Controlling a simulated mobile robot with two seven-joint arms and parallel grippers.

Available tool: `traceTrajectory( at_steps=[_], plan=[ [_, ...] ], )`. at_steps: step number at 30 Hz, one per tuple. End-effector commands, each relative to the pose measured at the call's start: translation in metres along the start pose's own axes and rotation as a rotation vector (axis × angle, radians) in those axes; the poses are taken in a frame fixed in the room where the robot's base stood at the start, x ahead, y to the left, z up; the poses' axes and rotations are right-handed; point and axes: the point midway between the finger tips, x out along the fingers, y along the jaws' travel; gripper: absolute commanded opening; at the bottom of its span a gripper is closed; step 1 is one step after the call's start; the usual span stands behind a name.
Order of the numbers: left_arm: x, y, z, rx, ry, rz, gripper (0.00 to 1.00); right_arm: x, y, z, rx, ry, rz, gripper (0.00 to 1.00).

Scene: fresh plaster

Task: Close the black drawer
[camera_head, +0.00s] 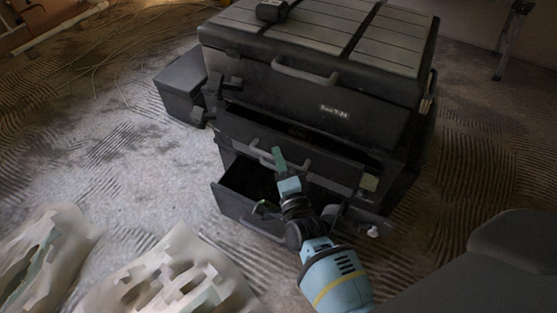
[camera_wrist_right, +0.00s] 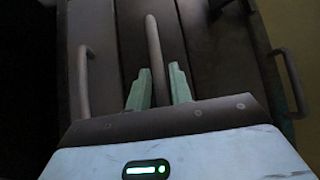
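The black drawer cabinet (camera_head: 330,95) stands in the middle of the head view. Its bottom drawer (camera_head: 243,205) is pulled out, and its dark inside shows at the left. The middle drawer (camera_head: 345,170) above it also stands out a little, with a dark gap over its front. My right gripper (camera_head: 279,160) is in front of the middle drawer, by its handle. In the right wrist view its two green fingers (camera_wrist_right: 160,88) are apart, with a grey handle (camera_wrist_right: 153,50) lined up with the gap. I cannot tell whether they touch it. My left gripper is not in view.
A small black box (camera_head: 182,85) sits left of the cabinet. Pale moulded pieces (camera_head: 170,280) lie on the floor at the lower left. A dark rounded shape (camera_head: 500,265) fills the lower right. The floor left of the cabinet is mostly clear.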

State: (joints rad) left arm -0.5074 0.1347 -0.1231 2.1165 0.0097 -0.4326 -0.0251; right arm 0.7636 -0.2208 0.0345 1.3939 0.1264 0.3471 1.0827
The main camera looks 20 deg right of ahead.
Motion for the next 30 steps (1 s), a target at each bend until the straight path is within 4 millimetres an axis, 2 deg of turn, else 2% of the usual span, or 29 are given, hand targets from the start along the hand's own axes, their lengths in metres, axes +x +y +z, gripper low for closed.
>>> traceTrajectory(
  at_steps=[6,12,22,30],
  plan=[
    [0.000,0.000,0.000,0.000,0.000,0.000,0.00,0.000,0.000,0.000,0.000,0.000,0.001,0.21],
    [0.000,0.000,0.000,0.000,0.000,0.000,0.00,0.000,0.000,0.000,0.001,0.000,0.000,0.00],
    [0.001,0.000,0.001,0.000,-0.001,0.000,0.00,0.003,0.001,-0.003,-0.001,0.000,0.000,0.00],
    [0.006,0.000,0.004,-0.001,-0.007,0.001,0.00,0.030,0.010,-0.030,-0.002,0.000,0.001,0.00]
  ],
)
